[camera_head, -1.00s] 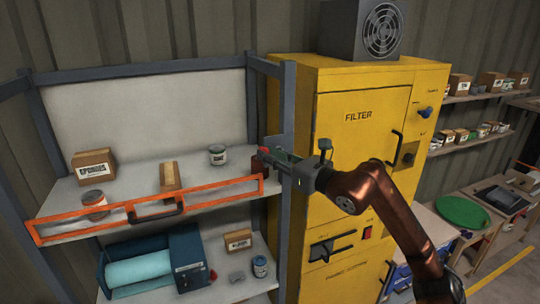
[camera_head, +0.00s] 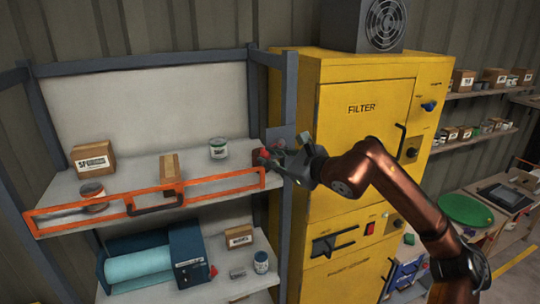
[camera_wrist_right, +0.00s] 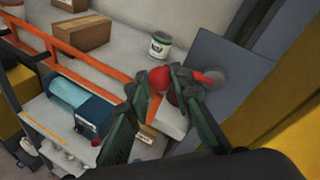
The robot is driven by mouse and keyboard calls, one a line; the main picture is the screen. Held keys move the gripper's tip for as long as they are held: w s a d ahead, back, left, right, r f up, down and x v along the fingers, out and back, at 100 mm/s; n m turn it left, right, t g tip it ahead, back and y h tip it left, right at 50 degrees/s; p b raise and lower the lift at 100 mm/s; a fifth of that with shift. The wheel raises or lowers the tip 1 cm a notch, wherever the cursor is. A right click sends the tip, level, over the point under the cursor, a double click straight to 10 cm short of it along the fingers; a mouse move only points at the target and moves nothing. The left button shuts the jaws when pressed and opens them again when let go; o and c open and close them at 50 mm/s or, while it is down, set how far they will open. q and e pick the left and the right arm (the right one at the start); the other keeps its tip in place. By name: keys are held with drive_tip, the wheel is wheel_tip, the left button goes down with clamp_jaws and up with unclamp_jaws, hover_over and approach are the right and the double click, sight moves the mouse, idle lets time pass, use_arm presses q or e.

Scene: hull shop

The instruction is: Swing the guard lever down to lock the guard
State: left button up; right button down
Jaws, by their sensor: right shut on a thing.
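The orange guard (camera_head: 215,178) is a long barred frame with a dark handle, lying across the front of the upper shelf. The guard lever (camera_wrist_right: 207,77) shows in the right wrist view as a red rod reaching a round pivot on a grey plate (camera_wrist_right: 212,55). A red knob (camera_wrist_right: 160,77) sits between the fingertips. My right gripper (camera_wrist_right: 162,82) is shut on the lever at this knob, at the guard's right end. In the head view, my right gripper (camera_head: 270,157) partly hides the lever, so its exact angle is hard to tell. My left gripper is out of view.
A yellow filter cabinet (camera_head: 360,140) stands close to the right of the shelf post (camera_head: 288,215), behind my right arm. Boxes and cans stand on the upper shelf (camera_head: 200,170). A blue machine (camera_head: 188,258) sits on the lower shelf.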

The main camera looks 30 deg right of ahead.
drive_tip(key=shift+s+d+f+n+g+h, duration=0.1)
drive_tip(key=shift+d+f+n+g+h, duration=0.2)
drive_tip(key=shift+f+n+h, duration=0.5)
drive_tip(key=shift+w+d+f+n+g+h, duration=0.15)
drive_tip(key=shift+d+f+n+h, duration=0.2)
drive_tip(key=shift+n, duration=0.8)
drive_tip(key=shift+s+d+f+n+g+h, duration=0.15)
drive_tip(key=shift+d+f+n+g+h, duration=0.1)
drive_tip(key=shift+f+n+h, duration=0.55)
drive_tip(key=shift+r+y, duration=0.15)
drive_tip(key=shift+y, duration=0.1)
drive_tip(key=c, duration=1.7)
unclamp_jaws()
drive_tip(key=shift+c, duration=0.2)
drive_tip(key=v, duration=1.2)
